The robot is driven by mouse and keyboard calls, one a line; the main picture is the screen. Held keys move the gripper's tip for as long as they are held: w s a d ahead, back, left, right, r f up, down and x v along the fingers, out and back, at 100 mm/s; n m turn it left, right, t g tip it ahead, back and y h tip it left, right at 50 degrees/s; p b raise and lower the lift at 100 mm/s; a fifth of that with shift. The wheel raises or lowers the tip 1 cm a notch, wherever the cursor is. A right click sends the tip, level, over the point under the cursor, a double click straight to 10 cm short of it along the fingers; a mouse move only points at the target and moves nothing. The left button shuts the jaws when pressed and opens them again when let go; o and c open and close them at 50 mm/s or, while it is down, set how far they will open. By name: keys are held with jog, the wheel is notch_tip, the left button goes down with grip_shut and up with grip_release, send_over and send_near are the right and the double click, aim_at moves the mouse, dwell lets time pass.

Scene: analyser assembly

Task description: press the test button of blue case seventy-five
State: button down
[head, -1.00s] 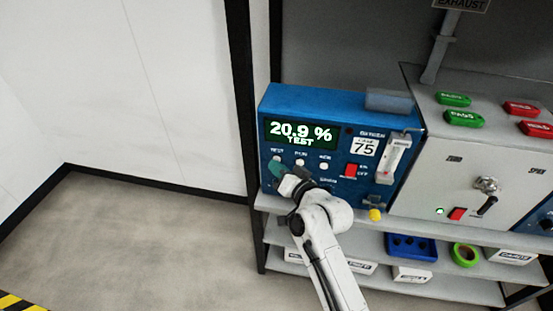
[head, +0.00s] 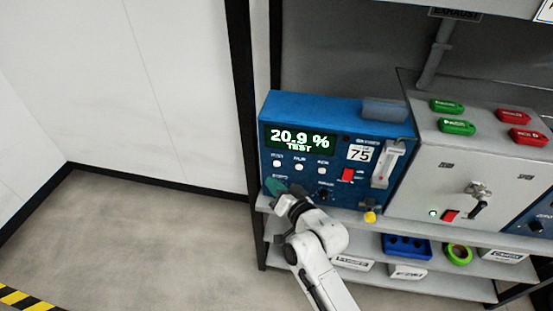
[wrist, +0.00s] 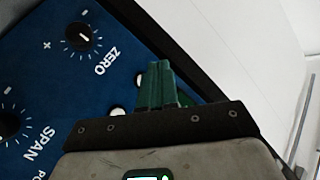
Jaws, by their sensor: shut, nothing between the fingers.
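The blue case (head: 330,112) marked 75 stands on the shelf. Its lit green display (head: 298,138) reads "20.9 %" and "TEST". The white test button (head: 277,163) is the leftmost of three in a row below the display, and it is uncovered in the head view. My gripper (head: 272,186), with green fingertips, is just below that button, near the lower left corner of the case front. In the wrist view the green fingers (wrist: 160,85) are together and empty. Two white buttons show beside them, partly hidden; I cannot tell there which is which.
The case front also carries a red switch (head: 347,174), a flow tube (head: 388,163) and dark knobs, including ZERO (wrist: 83,37). A grey case (head: 455,170) stands close on the right. A blue tray (head: 408,247) and green tape roll (head: 458,254) lie below. Floor at left is clear.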

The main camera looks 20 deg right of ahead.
jog(key=shift+s+a+p, duration=0.6)
jog(key=shift+s+p, duration=0.15)
dwell(0.3)
jog(key=s+d+f+n+g+h, duration=0.1)
jog(key=s+d+f+n+g, duration=0.2)
jog(key=s, duration=0.6)
jog(key=s+d+f+n+g+h, duration=0.1)
jog(key=s+d+f+g, duration=0.1)
jog(key=s+f+g, duration=0.55)
jog(key=s+d+r+g, duration=0.1)
jog(key=s+r+g, duration=0.1)
jog(key=s, duration=0.7)
jog(key=s+d+r+g+b, duration=0.1)
jog(key=s+d+g, duration=0.1)
jog(key=s, duration=0.8)
jog(key=shift+s+d+r+n+g+h, duration=0.15)
jog(key=shift+s+r+n+g+h, duration=0.15)
jog(key=shift+r+n+g+h, duration=0.1)
jog(key=c, duration=1.8)
grip_release()
